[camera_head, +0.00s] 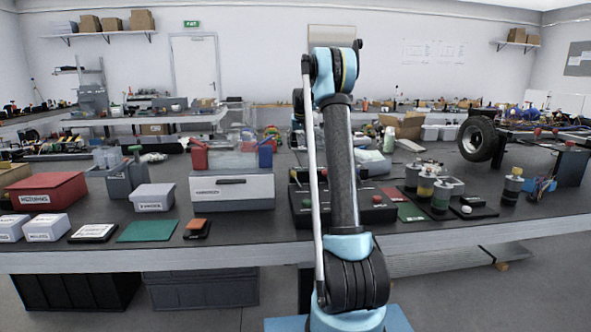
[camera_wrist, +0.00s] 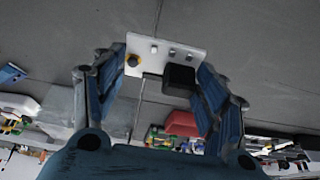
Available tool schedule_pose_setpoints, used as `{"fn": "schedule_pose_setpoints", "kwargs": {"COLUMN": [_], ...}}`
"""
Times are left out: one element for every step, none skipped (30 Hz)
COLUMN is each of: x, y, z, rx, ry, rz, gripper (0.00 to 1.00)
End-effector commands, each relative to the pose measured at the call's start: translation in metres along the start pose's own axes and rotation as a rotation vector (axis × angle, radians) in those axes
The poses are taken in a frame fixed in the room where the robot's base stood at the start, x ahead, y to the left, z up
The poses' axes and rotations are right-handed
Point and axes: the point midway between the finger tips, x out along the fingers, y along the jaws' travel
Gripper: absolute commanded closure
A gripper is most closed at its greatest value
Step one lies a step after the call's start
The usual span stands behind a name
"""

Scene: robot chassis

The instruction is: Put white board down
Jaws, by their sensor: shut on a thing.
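The white board (camera_wrist: 152,63) is a small flat plate with a dark block, an orange-yellow round part and small fittings on it. It shows in the wrist view between the two blue fingers of my gripper (camera_wrist: 164,66). My gripper is shut on it, with one finger at its left edge and one at its right. In the head view, my arm blocks the middle of the picture, and neither the gripper nor the board can be made out there.
The dark workbench (camera_head: 270,228) holds a grey toolbox (camera_head: 232,193), red box (camera_head: 48,192), white box (camera_head: 153,197), green mat (camera_head: 148,231), several cylinders to the right and a black wheel (camera_head: 478,139). Bare bench shows along the front edge. A red object (camera_wrist: 182,123) shows in the wrist view.

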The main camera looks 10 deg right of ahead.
Motion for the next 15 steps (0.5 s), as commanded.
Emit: {"fn": "schedule_pose_setpoints", "kwargs": {"x": [0.003, 0.005, 0.010, 0.014, 0.018, 0.025, 0.030, 0.035, 0.041, 0.045, 0.048, 0.052, 0.054, 0.056, 0.058], "y": [-0.005, -0.006, -0.007, -0.008, -0.008, -0.009, -0.009, -0.009, -0.009, -0.010, -0.010, -0.010, -0.011, -0.011, -0.011], "z": [0.001, 0.001, 0.003, 0.005, 0.007, 0.010, 0.012, 0.014, 0.016, 0.018, 0.019, 0.021, 0.022, 0.023, 0.024], "rx": [-0.004, -0.005, -0.006, -0.006, -0.006, -0.006, -0.007, -0.007, -0.007, -0.008, -0.008, -0.008, -0.008, -0.008, -0.009], "ry": [0.000, 0.000, 0.000, 0.000, 0.000, 0.000, 0.000, 0.000, 0.000, 0.000, 0.000, 0.000, 0.000, 0.000, 0.000], "rz": [-0.001, -0.002, -0.002, -0.003, -0.003, -0.003, -0.003, -0.003, -0.003, -0.003, -0.004, -0.004, -0.004, -0.004, -0.004], "gripper": [0.62, 0.62, 0.62, 0.62, 0.62, 0.62, 0.62, 0.62, 0.62, 0.62, 0.62, 0.62, 0.62, 0.62, 0.62]}}
